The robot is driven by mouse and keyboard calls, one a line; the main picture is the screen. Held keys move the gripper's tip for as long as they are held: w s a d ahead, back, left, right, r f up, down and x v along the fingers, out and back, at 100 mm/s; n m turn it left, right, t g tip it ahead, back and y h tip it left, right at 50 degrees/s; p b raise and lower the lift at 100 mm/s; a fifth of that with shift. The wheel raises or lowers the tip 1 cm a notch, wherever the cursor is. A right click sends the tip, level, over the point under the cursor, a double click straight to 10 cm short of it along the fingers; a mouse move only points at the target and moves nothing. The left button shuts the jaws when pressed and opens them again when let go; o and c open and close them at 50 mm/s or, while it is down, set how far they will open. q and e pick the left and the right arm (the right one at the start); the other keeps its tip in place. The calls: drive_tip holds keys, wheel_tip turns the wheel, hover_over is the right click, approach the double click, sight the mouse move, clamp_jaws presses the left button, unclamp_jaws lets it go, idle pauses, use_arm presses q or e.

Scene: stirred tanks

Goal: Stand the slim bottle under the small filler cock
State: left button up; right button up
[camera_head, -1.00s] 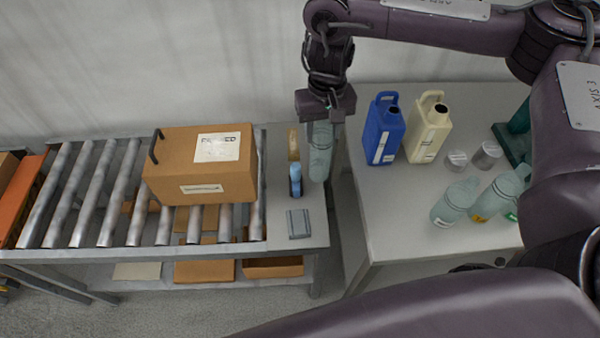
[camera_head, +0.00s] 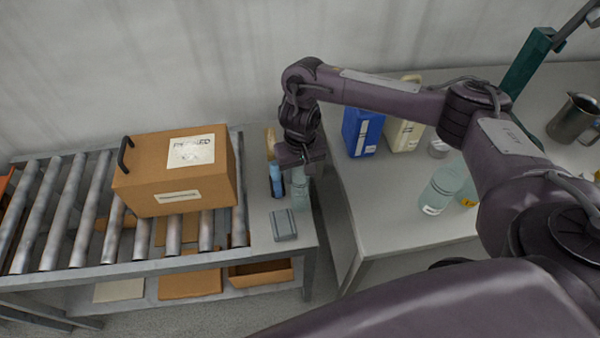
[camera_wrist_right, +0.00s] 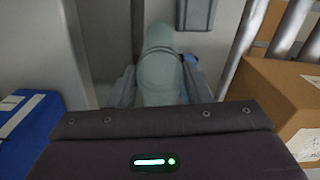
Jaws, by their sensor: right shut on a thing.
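A slim pale green bottle (camera_head: 300,194) is in my right gripper (camera_head: 300,172), upright or nearly so, at the right edge of the conveyor bench. In the right wrist view the bottle (camera_wrist_right: 160,70) stands between the two fingers of the gripper (camera_wrist_right: 160,88), which is shut on it. I cannot tell whether its base touches anything. A teal post (camera_head: 528,62) with a dark arm at its top stands on the right table; I cannot make out a small filler cock. My left gripper is not in view.
A blue bottle (camera_head: 277,180) and a grey box (camera_head: 284,225) are close beside the held bottle. A carton (camera_head: 180,180) sits on the rollers. The right table (camera_head: 375,220) holds a blue jug (camera_head: 362,130), a cream jug (camera_head: 404,136), pale green bottles (camera_head: 442,188) and a metal pitcher (camera_head: 573,120).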

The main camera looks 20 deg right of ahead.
drive_tip(key=shift+f, duration=0.1)
drive_tip(key=o, duration=1.2)
